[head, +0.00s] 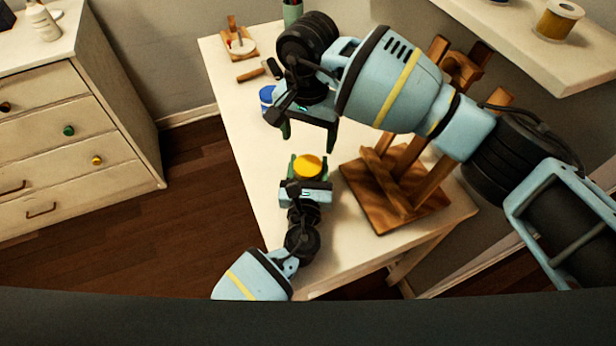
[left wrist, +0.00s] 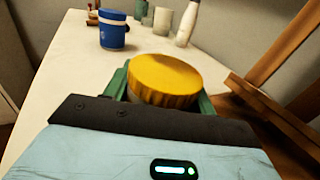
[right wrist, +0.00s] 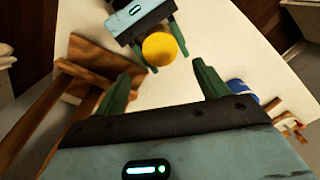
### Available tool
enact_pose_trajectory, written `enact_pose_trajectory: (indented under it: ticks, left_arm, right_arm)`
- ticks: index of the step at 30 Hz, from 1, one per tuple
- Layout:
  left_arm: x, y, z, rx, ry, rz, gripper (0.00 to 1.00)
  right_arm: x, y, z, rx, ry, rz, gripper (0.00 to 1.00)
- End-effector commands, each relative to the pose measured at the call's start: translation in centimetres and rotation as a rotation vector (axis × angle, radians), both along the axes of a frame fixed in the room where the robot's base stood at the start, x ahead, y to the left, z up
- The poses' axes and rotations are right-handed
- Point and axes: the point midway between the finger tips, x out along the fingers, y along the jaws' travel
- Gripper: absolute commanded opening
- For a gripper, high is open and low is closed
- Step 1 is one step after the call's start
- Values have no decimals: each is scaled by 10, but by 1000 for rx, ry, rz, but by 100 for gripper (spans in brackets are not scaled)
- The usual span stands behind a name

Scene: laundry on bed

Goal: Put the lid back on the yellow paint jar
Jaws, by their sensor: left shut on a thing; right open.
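The yellow lid (head: 306,166) sits on top of the paint jar, whose body is mostly hidden below it. In the left wrist view the ridged lid (left wrist: 165,78) rests between the green fingers; I cannot tell if it is fully seated. My right gripper (head: 308,138) is open and empty, just beyond the jar in the head view. In the right wrist view the lid (right wrist: 158,48) lies ahead of its open fingers, apart from them.
A wooden easel (head: 393,190) stands to the right of the jar. A blue jar (head: 267,97) stands farther back, partly hidden by my right arm. A small tray (head: 241,46) and a green cup (head: 292,12) are at the back. The white table (head: 250,135) is clear near the left edge.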

Motion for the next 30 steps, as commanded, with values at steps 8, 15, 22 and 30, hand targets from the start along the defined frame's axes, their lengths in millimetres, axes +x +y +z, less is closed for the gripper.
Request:
enact_pose_trajectory:
  ticks: [8, 15, 22, 30]
  left_arm:
    - [0, 0, 0, 0, 0, 0, 0]
    - [0, 0, 0, 0, 1, 0, 0]
    - [0, 0, 0, 0, 1, 0, 0]
    - [0, 0, 0, 0, 1, 0, 0]
  right_arm:
    - [0, 0, 0, -1, -2, -48, 64]
    - [0, 0, 0, -2, -2, -275, 64]
    - [0, 0, 0, -1, -1, -391, 64]
    - [0, 0, 0, -1, -1, -394, 64]
